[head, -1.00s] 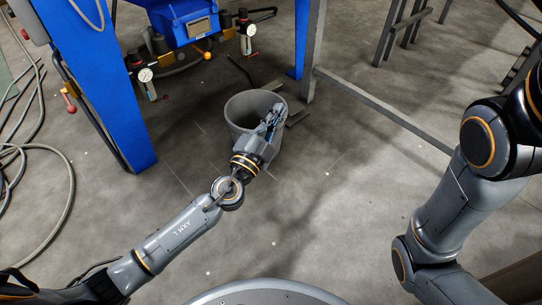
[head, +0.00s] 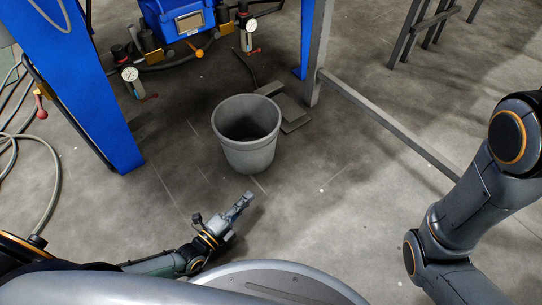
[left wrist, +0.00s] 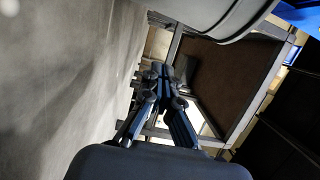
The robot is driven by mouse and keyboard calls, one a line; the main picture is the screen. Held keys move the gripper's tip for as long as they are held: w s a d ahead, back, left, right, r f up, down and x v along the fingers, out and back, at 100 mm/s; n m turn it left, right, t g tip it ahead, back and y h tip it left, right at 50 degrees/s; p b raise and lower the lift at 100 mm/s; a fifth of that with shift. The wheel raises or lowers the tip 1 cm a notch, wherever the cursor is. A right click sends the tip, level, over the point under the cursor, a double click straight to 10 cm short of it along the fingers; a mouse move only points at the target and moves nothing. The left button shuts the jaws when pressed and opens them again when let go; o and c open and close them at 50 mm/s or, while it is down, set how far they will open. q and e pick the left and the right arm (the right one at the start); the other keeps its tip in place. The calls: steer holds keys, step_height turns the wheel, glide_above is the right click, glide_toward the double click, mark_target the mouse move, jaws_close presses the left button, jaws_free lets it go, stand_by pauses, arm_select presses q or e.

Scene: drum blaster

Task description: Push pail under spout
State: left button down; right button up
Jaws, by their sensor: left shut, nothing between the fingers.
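The grey pail (head: 248,153) stands upright and open on the floor, in front of the blue machine. Its dark inside looks empty from here. My left gripper (head: 247,197) is shut and empty, on the near side of the pail and apart from it. In the left wrist view, the shut fingers (left wrist: 166,76) point away from the camera, and part of the pail (left wrist: 222,20) shows at the top edge. I cannot make out the spout clearly. My right arm comes in at the right, but its gripper is out of view.
The blue machine has a thick left leg (head: 83,95), a blue box (head: 183,22) and gauges (head: 130,75) on valves. A grey post (head: 318,50) and a low rail (head: 390,120) stand right of the pail. A hose (head: 50,190) lies at left.

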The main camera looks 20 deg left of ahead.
arm_select(q)
steer(key=b+x, duration=0.2)
steer(key=x, duration=0.3)
steer(key=b+x, duration=0.2)
steer(key=x, duration=0.3)
steer(key=shift+f, duration=0.25)
steer(key=shift+w+a+b, duration=0.9)
steer(key=shift+w+a+r+b, duration=0.15)
steer(key=shift+w+a+b, duration=0.2)
steer(key=shift+w+a, duration=0.2)
steer(key=shift+a+r, duration=0.1)
